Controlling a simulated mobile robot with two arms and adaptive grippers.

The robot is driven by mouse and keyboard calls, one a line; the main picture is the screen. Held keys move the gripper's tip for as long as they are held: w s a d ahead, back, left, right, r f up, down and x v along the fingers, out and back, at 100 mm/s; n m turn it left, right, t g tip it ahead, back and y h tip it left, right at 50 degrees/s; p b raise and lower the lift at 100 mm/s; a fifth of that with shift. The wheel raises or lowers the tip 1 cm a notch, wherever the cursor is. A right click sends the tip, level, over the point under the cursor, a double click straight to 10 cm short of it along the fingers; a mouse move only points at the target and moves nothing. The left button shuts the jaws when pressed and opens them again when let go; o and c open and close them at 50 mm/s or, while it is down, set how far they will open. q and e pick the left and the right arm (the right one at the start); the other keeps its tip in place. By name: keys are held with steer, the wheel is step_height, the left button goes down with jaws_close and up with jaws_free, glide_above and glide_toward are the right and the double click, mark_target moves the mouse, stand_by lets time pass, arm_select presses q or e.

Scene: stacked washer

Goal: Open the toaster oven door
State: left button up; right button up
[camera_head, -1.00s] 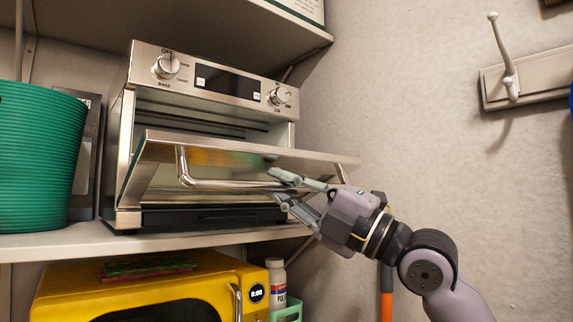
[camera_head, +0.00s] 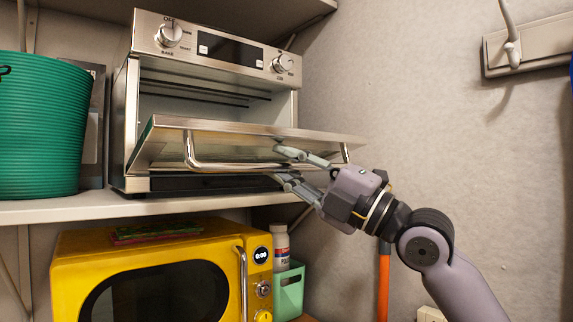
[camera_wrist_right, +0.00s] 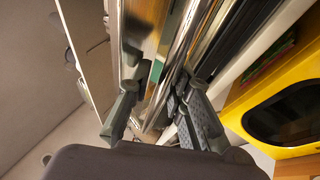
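The toaster oven (camera_head: 215,48) is a silver box on a shelf, with knobs and a dark display. Its door (camera_head: 250,128) is tilted partly down and outward, and the dark cavity shows above it. A chrome bar handle (camera_head: 225,168) runs along the door's front. My right gripper (camera_head: 287,168) is at the right part of this handle, its fingers apart, one above the bar and one below. In the right wrist view the shiny bar (camera_wrist_right: 172,75) lies between the spread fingers (camera_wrist_right: 160,105); whether they touch it is unclear. My left gripper is out of view.
A green ribbed bin (camera_head: 38,130) stands left of the oven on the shelf (camera_head: 80,209). Below are a yellow microwave (camera_head: 150,256), a bottle (camera_head: 281,245) and a green container (camera_head: 290,290). A wall hook (camera_head: 511,40) is at upper right. Space before the door looks free.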

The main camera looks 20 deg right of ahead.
steer(key=shift+o, duration=1)
steer(key=v, duration=1.1)
steer(key=shift+s+d+f, duration=0.25)
steer(key=shift+s, duration=0.1)
